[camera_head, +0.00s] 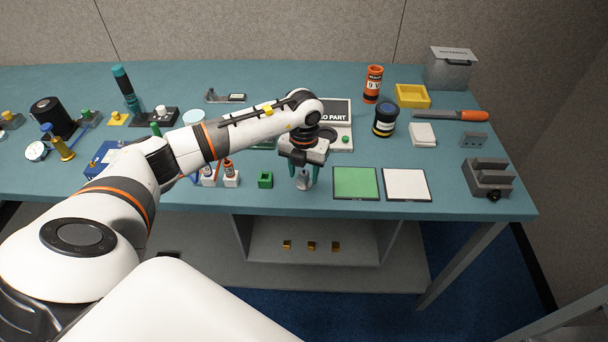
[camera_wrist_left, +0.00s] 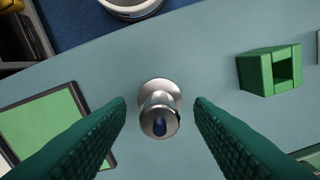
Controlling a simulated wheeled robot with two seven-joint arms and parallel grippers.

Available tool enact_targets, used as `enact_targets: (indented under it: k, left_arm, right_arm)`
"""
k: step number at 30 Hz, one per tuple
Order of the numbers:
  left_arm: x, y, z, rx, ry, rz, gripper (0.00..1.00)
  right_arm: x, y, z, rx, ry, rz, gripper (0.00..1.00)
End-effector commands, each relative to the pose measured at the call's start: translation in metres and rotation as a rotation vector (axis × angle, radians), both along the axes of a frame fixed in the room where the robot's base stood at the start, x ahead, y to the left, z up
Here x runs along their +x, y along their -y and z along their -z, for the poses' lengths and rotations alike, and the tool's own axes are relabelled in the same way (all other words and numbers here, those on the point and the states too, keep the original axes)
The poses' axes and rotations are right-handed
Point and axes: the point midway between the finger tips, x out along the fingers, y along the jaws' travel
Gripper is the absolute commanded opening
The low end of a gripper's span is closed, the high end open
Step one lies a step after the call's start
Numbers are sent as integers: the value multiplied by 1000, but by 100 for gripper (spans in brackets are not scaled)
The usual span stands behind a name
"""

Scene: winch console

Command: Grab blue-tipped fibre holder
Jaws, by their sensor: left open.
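The fibre holder (camera_wrist_left: 158,105) is a small silver metal piece with a dark blue tip, standing on the teal table. In the left wrist view it sits between and just ahead of my two green fingers. My left gripper (camera_wrist_left: 160,120) is open, with clear space on each side of the holder. In the head view my left gripper (camera_head: 302,172) points down over the holder (camera_head: 303,184) near the table's front edge. My right gripper is not in view.
A green block (camera_head: 265,180) stands left of the holder. A green pad (camera_head: 356,183) and a white pad (camera_head: 406,185) lie to the right. A grey vise (camera_head: 487,178) stands far right. Below is a shelf (camera_head: 310,253) with several small brass pieces.

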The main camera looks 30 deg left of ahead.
Motion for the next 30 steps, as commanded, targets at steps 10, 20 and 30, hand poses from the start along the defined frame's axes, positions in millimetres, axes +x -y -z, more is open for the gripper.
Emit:
enact_targets:
  k: [10, 20, 30]
  left_arm:
    - [1, 0, 17, -1, 2, 2, 48]
    - [1, 0, 17, -1, 2, 1, 4]
    - [2, 0, 11, -2, 5, 1, 0]
  right_arm:
    - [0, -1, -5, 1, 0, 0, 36]
    - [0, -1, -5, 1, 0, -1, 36]
    - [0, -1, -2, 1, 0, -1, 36]
